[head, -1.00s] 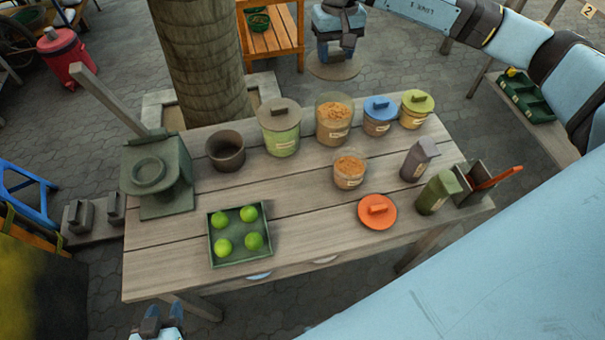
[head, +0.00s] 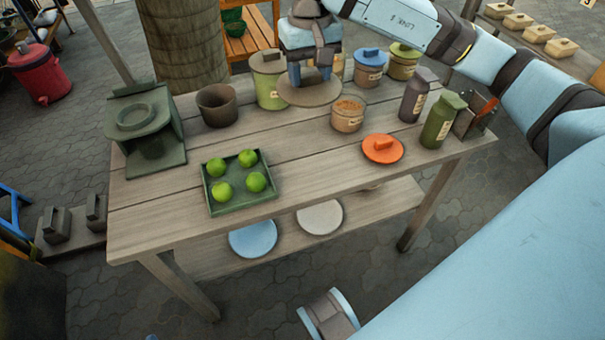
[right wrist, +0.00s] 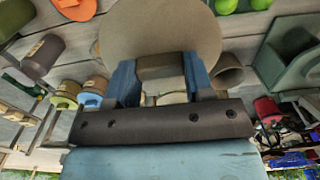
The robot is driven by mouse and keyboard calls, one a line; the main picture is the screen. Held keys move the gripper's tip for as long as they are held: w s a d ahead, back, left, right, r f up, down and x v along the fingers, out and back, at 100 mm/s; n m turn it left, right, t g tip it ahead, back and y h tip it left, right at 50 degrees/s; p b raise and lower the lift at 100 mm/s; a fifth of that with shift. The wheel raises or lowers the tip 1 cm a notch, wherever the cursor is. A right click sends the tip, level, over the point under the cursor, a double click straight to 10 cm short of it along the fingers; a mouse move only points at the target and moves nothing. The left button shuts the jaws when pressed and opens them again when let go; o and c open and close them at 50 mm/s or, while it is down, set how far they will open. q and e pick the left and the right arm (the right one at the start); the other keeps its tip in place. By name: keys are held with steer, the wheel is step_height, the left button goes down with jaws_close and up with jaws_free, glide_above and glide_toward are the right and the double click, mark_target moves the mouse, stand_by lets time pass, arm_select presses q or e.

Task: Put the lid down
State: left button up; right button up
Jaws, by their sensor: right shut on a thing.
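My right gripper (head: 309,77) is shut on the handle of a round grey-brown lid (head: 308,95). The lid is held nearly level over the back middle of the table (head: 280,165); its exact height is hard to tell. In the right wrist view the lid (right wrist: 160,25) spreads beyond the fingers (right wrist: 160,85). The lid and gripper mostly hide a large jar (head: 349,68) behind them. An open jar of orange powder (head: 348,114) stands just right of the lid.
An orange lid (head: 382,149) lies at the right. Two bottles (head: 439,122) stand beyond it. A green tray of limes (head: 213,202) and a dark pot (head: 217,105) are left. Lidded jars (head: 270,80) line the back. The front middle is clear; two discs (head: 252,238) lie on the lower shelf.

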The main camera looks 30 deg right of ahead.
steer(key=shift+s+a+f, duration=0.2)
steer(key=shift+f, duration=0.05)
step_height(320, 180, down, 16)
steer(key=b, duration=0.2)
steer(key=shift+f+b, duration=0.25)
steer(key=shift+b, duration=0.05)
arm_select(q)
steer(key=shift+d+f, duration=0.1)
steer(key=shift+f, duration=0.15)
arm_select(e)
steer(key=shift+f, duration=1.7)
arm_select(q)
steer(key=shift+t+b, duration=0.3)
steer(key=shift+b, duration=0.15)
arm_select(e)
steer(key=shift+f, duration=0.15)
steer(key=o, duration=0.9)
arm_select(q)
steer(key=shift+d+r, duration=0.1)
steer(key=shift+r, duration=0.05)
steer(key=shift+w, duration=0.1)
